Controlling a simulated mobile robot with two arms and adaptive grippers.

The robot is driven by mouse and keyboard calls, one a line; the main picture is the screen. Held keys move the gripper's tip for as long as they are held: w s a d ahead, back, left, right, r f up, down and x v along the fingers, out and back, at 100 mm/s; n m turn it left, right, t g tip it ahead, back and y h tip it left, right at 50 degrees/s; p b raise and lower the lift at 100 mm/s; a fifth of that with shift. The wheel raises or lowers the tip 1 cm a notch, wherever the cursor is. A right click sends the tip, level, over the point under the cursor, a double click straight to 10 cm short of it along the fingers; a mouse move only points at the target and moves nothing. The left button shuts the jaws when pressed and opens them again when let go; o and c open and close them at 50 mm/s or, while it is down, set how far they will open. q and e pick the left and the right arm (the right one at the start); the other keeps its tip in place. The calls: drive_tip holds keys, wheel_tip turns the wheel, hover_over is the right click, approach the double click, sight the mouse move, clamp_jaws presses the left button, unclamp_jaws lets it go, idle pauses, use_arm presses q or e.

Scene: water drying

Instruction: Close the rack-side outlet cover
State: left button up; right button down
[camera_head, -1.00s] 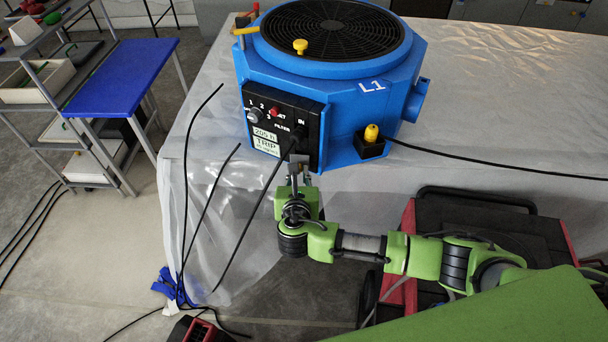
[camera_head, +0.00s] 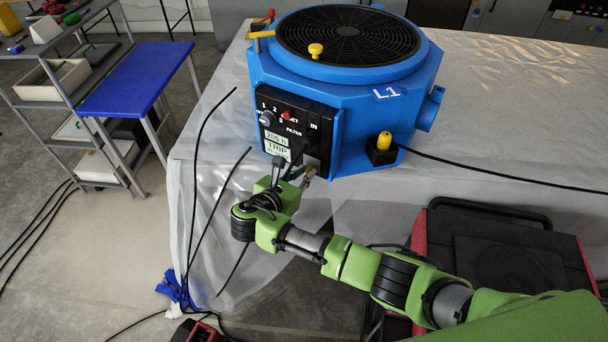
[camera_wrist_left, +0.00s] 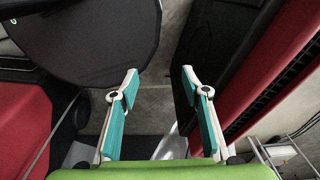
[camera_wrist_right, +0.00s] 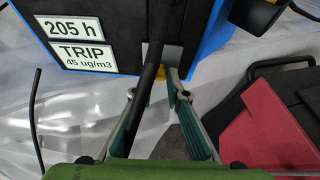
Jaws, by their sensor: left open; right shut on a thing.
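The blue octagonal unit (camera_head: 365,115), marked L1, stands on a plastic-covered table. A blue spout (camera_head: 430,108) sticks out on its right. A yellow lever with a red end (camera_head: 262,32) is at its upper left, the rack side. I cannot make out an outlet cover there. My right gripper (camera_head: 306,174) is at the lower front panel. In the right wrist view its fingertips close on a small yellow piece (camera_wrist_right: 162,74) below a grey plate (camera_wrist_right: 172,54). A black cable (camera_wrist_right: 152,65) hides part of them. My left gripper (camera_wrist_left: 159,90) is open and empty, away from the unit.
Black cables hang at the table's left corner. A red-and-black case (camera_head: 510,250) stands at the front right.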

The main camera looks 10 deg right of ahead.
drive_tip(key=shift+w+r, duration=0.1)
drive_tip(key=shift+r, duration=0.05)
drive_tip(key=c, duration=2.3)
unclamp_jaws()
drive_tip(key=shift+d, duration=0.1)
drive_tip(key=shift+c, duration=0.2)
drive_tip(key=shift+o, duration=0.3)
drive_tip(key=shift+w, duration=0.1)
drive_tip(key=v, duration=1.2)
